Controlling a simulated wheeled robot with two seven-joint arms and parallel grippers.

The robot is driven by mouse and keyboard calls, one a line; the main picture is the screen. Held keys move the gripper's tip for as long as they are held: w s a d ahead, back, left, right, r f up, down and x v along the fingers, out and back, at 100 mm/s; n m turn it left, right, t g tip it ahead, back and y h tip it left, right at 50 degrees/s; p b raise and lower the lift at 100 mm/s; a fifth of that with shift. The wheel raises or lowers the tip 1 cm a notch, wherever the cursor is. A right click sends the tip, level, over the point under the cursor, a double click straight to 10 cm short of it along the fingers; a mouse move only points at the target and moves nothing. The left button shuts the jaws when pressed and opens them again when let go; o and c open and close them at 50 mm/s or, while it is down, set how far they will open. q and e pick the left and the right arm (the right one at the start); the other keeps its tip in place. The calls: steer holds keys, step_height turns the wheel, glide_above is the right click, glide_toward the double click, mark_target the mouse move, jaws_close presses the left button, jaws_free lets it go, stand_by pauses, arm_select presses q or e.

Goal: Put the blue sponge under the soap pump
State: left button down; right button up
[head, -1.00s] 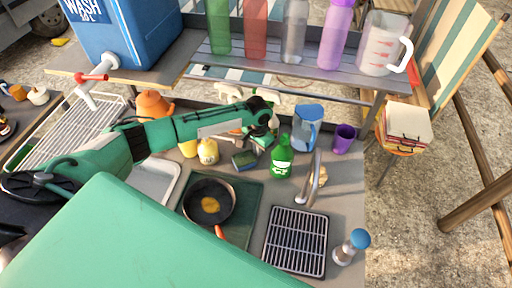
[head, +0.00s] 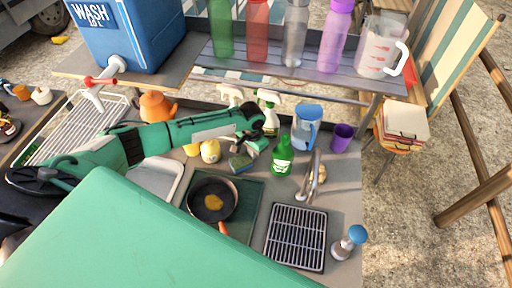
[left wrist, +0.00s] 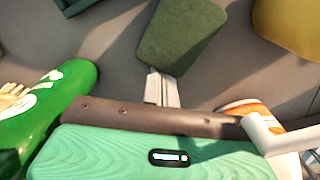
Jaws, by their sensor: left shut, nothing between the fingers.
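In the left wrist view the sponge (left wrist: 182,36) lies flat just beyond my fingertips. My left gripper (head: 257,143) is shut and empty, close beside the sponge. Its fingers (left wrist: 160,88) point at the sponge's near edge; I cannot tell whether they touch it. A green bottle with a white label (head: 282,158) stands right of the sponge; it also shows in the left wrist view (left wrist: 60,105). I cannot clearly pick out the soap pump. My right gripper is out of view.
A pale yellow container (head: 210,150) stands left of the sponge. A pan (head: 212,199) sits in front of it.

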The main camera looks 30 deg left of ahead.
arm_select(q)
steer(key=shift+w+f, duration=0.15)
steer(key=shift+w, duration=0.05)
